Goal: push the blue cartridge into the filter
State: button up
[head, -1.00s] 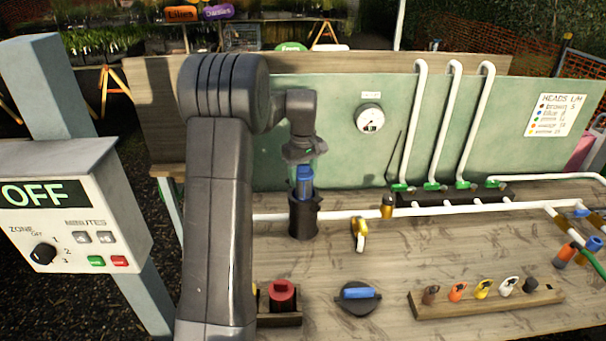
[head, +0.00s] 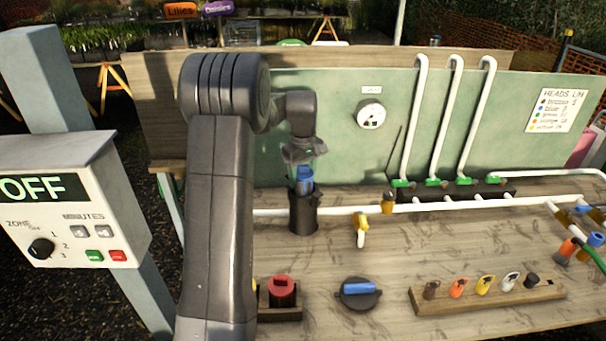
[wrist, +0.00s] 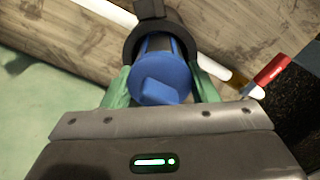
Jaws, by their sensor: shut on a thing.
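The blue cartridge (head: 305,182) is upright, with its lower part inside the black filter housing (head: 304,217) and its upper part showing above the rim. My gripper (head: 304,163) is above the housing, shut on the cartridge's upper part. In the wrist view the green fingertips (wrist: 161,90) lie on both sides of the blue cartridge (wrist: 162,72). The dark filter rim (wrist: 136,42) shows beyond it, around the cartridge. How deep the cartridge sits inside is hidden.
A white pipe (head: 340,211) runs right from the filter, past a yellow-handled valve (head: 361,232). A red cartridge (head: 281,288) stands in a holder at the front. A blue-handled black knob (head: 358,294) and a rack of coloured tags (head: 490,298) are to its right. A green backboard (head: 330,140) stands behind.

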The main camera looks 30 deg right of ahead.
jog(key=shift+f+b, duration=0.5)
jog(key=shift+f, duration=0.55)
jog(key=shift+s+a+f, duration=0.1)
jog(key=shift+f, duration=0.2)
dwell(0.3)
